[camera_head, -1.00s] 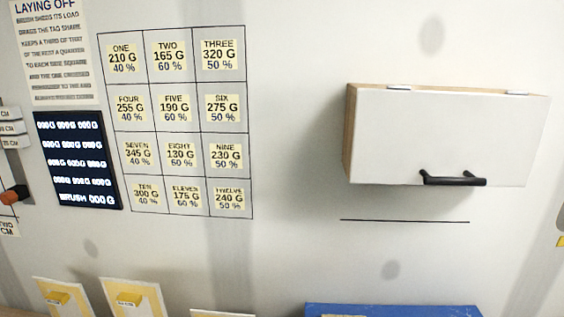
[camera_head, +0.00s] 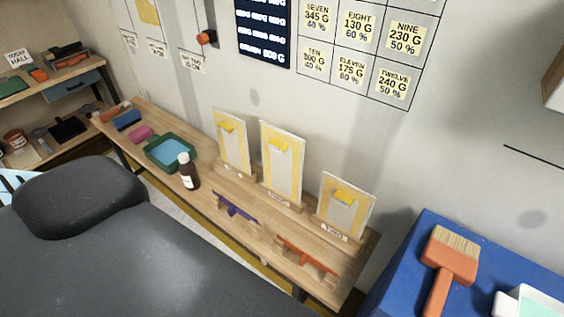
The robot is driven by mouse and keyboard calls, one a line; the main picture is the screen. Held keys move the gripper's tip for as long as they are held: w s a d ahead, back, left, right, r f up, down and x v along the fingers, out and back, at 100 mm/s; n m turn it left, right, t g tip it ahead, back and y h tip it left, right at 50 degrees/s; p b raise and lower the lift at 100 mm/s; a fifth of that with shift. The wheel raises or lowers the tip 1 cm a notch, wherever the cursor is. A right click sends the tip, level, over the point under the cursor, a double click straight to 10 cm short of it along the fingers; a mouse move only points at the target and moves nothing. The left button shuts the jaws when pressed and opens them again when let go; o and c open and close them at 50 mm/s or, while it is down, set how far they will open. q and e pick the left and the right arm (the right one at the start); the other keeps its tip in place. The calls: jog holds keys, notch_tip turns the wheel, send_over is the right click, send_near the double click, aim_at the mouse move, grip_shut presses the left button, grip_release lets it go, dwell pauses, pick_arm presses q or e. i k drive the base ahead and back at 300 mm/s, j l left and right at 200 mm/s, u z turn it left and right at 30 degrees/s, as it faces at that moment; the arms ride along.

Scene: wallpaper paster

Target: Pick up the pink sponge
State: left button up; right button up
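A small pink block that looks like the sponge (camera_head: 141,133) lies on the far left part of the long wooden bench (camera_head: 215,215), between a blue block and a green tray. It is small and far off in the head view. Neither of my grippers is in view.
Near the sponge are a blue block (camera_head: 127,119), a green tray (camera_head: 150,161) with blue inside and a dark bottle (camera_head: 188,172). Yellow-and-white boards (camera_head: 281,185) stand along the bench's back. A blue surface (camera_head: 395,270) with a large brush (camera_head: 449,262) is at the right.

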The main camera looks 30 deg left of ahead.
aim_at(143, 132)
jog(key=u, duration=2.15)
